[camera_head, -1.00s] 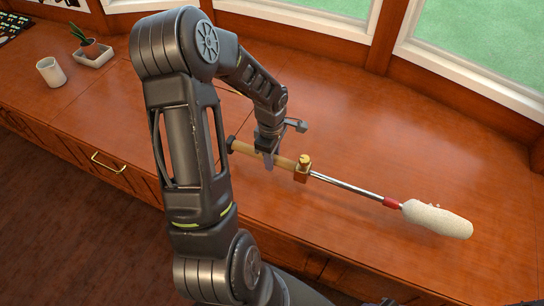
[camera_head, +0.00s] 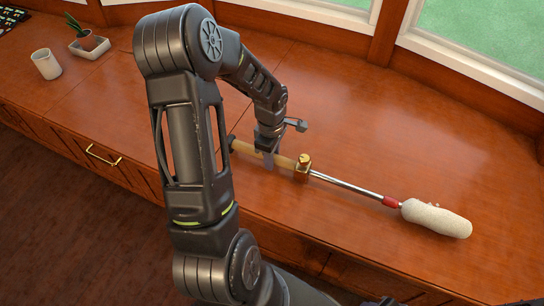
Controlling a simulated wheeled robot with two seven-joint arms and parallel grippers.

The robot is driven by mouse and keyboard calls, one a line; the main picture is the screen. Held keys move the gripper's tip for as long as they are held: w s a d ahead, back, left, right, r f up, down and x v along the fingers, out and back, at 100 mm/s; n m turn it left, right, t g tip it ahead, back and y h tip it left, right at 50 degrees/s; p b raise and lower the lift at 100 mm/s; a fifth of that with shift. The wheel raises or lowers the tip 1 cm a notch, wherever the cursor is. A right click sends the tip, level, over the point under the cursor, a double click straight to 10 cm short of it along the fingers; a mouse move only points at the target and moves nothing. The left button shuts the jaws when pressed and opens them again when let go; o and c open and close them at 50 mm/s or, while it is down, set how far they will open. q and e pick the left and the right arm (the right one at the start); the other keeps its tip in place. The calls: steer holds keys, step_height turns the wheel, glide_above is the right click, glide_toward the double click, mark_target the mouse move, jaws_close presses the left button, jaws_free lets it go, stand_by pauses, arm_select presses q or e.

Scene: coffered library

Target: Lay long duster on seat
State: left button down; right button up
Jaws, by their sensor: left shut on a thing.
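The long duster (camera_head: 345,187) has a wooden handle, a brass collar, a thin metal rod and a white fluffy head (camera_head: 436,218). It lies along the wooden window seat (camera_head: 400,130), its head toward the right. My left gripper (camera_head: 267,160) is shut on the wooden handle, left of the brass collar. The fingers partly hide the handle. Whether the duster rests fully on the seat or is slightly raised, I cannot tell. My right gripper is not in view.
A white cup (camera_head: 46,64) and a small potted plant (camera_head: 88,42) in a white tray stand on the seat at the upper left. Windows with wooden posts (camera_head: 385,40) border the back. Drawers with a brass handle (camera_head: 103,156) face the front. The seat's right side is clear.

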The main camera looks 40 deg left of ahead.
arm_select(q)
steer(key=shift+f+b, duration=0.5)
steer(key=shift+f, duration=0.05)
stand_by(0.9)
steer(key=c, duration=1)
jaws_free()
steer(key=shift+c, duration=0.2)
steer(key=shift+f, duration=0.1)
step_height(320, 180, up, 8)
steer(key=shift+p, duration=0.7)
